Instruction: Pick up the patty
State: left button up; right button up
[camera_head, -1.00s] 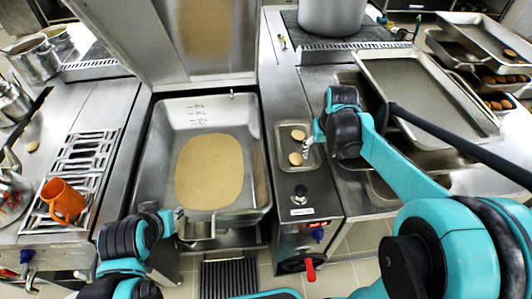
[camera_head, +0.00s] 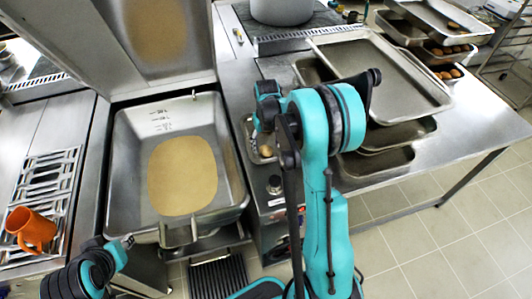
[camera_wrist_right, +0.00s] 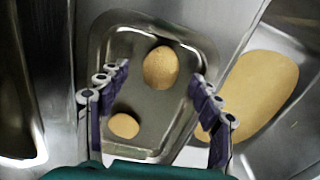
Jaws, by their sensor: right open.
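Two round brown patties lie apart in a small steel tray (camera_wrist_right: 185,130) in the wrist view: a larger-looking patty (camera_wrist_right: 160,68) and a smaller-looking patty (camera_wrist_right: 124,125). My right gripper (camera_wrist_right: 155,105) is open over the tray, with its fingers on either side and nothing between them gripped. In the head view one patty (camera_head: 266,151) shows in the tray beside the pan; my right arm hides much of the tray and the other patty. My left gripper (camera_head: 127,242) is at lower left, in front of the pan; its jaw opening is unclear.
A large open pan (camera_head: 228,180) with a tan layer (camera_head: 182,175) inside stands left of the tray. A big empty tray (camera_head: 385,80) and stacked trays of brown rounds (camera_head: 447,49) are at right. An orange mug (camera_head: 31,228) sits on a rack at far left.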

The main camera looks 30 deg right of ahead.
jog(key=shift+w+f, duration=0.1)
jog(key=shift+f, duration=0.75)
jog(key=shift+r, duration=0.1)
jog(key=c, duration=1.2)
